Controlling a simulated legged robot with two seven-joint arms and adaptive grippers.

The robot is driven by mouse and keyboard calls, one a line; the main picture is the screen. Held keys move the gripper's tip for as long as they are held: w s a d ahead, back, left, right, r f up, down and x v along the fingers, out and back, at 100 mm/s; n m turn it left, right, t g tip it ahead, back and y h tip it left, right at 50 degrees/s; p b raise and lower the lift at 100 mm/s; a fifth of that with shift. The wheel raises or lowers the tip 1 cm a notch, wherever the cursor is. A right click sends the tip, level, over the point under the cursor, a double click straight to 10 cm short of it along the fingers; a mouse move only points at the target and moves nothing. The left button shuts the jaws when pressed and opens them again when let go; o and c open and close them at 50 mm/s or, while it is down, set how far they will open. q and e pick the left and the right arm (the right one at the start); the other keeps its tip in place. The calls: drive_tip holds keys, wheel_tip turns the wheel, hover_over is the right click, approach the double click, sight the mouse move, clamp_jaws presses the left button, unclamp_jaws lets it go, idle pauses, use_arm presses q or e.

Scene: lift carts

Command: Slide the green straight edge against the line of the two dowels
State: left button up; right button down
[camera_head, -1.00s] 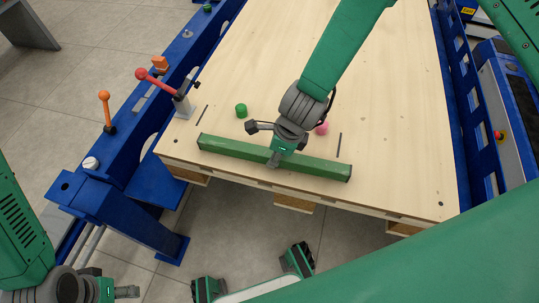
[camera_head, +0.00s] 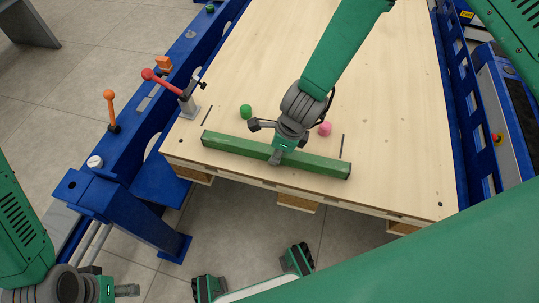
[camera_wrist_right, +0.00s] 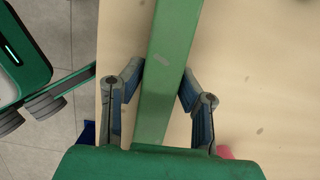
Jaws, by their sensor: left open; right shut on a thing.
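The green straight edge (camera_head: 315,164) is a long square bar lying along the near edge of the wooden table top. My right gripper (camera_head: 276,157) is shut on it near its middle; the bar also runs between the fingers in the right wrist view (camera_wrist_right: 168,50). The green dowel (camera_head: 246,112) and the pink dowel (camera_head: 325,129) stand beyond the bar, with bare wood between them and it. A bit of pink shows beside the gripper in the right wrist view (camera_wrist_right: 224,152). My left gripper (camera_head: 126,291) is open and empty at lower left, off the table.
The wooden table top (camera_head: 400,110) has a dark line (camera_head: 206,114) at left and another (camera_head: 342,147) at right. A red-handled clamp (camera_head: 180,90) stands at the left edge. Blue rails (camera_head: 145,125) flank the table. The wood beyond the dowels is clear.

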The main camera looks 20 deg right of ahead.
drive_tip(key=shift+w+d, duration=0.35)
drive_tip(key=shift+w, duration=0.2)
drive_tip(key=shift+w+d+p, duration=0.85)
drive_tip(key=shift+w+d, duration=0.05)
drive_tip(key=shift+w, duration=0.1)
drive_tip(key=shift+w+d+p, duration=0.3)
drive_tip(key=shift+w+d, duration=0.05)
drive_tip(key=shift+w, duration=0.25)
drive_tip(key=shift+w+d+p, duration=0.3)
drive_tip(key=shift+w, duration=0.3)
drive_tip(key=shift+w+d, duration=0.65)
drive_tip(key=shift+w, duration=0.2)
drive_tip(key=shift+s+a+p, duration=0.1)
drive_tip(key=shift+s+p, duration=0.05)
drive_tip(key=shift+p, duration=0.25)
drive_tip(key=c, duration=1.1)
unclamp_jaws()
